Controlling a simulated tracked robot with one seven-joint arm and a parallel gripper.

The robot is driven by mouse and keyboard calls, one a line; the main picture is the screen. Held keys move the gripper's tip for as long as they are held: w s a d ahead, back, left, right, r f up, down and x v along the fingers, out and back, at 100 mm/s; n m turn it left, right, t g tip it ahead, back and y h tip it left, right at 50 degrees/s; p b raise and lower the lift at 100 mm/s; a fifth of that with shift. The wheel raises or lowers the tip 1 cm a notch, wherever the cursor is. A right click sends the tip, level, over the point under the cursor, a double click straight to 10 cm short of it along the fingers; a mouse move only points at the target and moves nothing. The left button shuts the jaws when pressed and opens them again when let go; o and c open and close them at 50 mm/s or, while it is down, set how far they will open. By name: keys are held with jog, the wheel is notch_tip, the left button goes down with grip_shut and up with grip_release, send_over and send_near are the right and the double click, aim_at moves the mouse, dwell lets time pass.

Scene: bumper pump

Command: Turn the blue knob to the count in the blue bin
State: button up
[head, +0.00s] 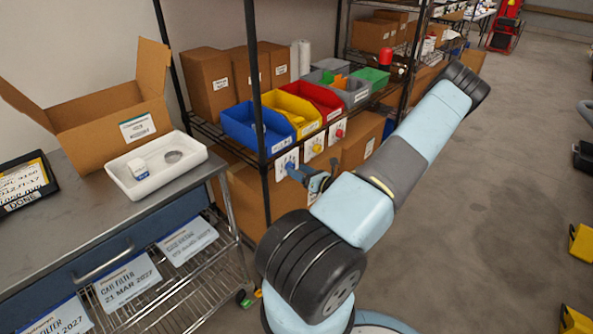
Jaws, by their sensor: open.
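The blue bin (236,122) stands on the rack shelf, left of the yellow bin. A dark rack post crosses in front of it, and its contents cannot be counted from here. A white dial plate (281,161) hangs below its front edge, with the blue knob (291,166) on it. My gripper (302,174) is open right at the blue knob, in front of the dial plate. The fingers are small here, and I cannot tell whether they touch the knob. The dial marks are too small to read.
Yellow (297,106) and red (318,96) bins stand to the right, with a yellow knob (317,148) and a red knob (340,133) below. A metal bench (110,205) with an open carton (110,118) and a white tray (190,163) is at left.

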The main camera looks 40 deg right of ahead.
jog(key=shift+w+a, duration=0.1)
jog(key=shift+w, duration=0.7)
jog(key=c, duration=1)
